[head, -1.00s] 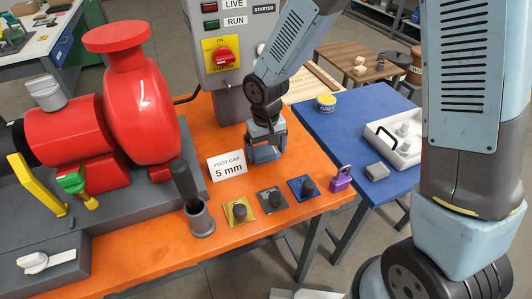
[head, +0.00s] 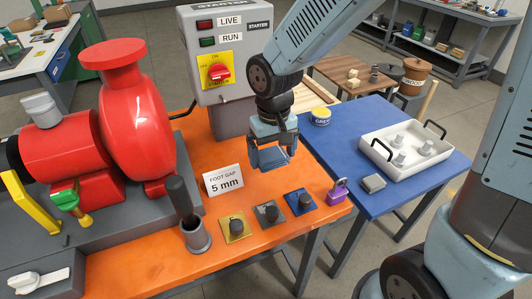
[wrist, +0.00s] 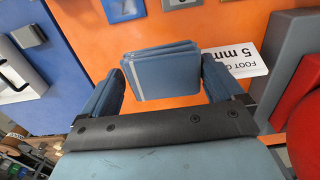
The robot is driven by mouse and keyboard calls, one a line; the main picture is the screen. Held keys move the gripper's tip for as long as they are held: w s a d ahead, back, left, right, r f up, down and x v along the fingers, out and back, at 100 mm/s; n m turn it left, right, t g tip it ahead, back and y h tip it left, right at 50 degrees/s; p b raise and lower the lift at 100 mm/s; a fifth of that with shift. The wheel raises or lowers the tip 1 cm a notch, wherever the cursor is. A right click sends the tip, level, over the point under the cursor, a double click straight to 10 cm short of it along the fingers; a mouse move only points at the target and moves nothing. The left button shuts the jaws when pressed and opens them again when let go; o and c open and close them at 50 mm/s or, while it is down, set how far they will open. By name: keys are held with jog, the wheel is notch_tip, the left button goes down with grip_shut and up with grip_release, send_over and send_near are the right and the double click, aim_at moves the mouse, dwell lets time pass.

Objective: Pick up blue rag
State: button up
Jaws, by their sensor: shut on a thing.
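The blue rag (wrist: 160,72) is a folded, layered grey-blue pad. In the wrist view it sits between the two fingers of my gripper (wrist: 162,84), which is shut on its sides. In the head view my gripper (head: 274,160) points down above the orange bench, right of the foot gap sign. The rag is hard to tell apart there from the similarly blue fingers.
The foot gap sign (head: 223,182) stands close left of my gripper. The red pump (head: 128,120) is left, the starter box (head: 217,60) behind. A white tray (head: 440,158) stands on the blue table.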

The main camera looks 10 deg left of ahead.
jog(key=s+d+r, duration=0.3)
jog(key=s+d, duration=0.1)
jog(key=s, duration=0.2)
jog(key=shift+s+r, duration=0.15)
jog(key=shift+s, duration=0.05)
jog(key=o, duration=0.5)
jog(key=c, duration=0.3)
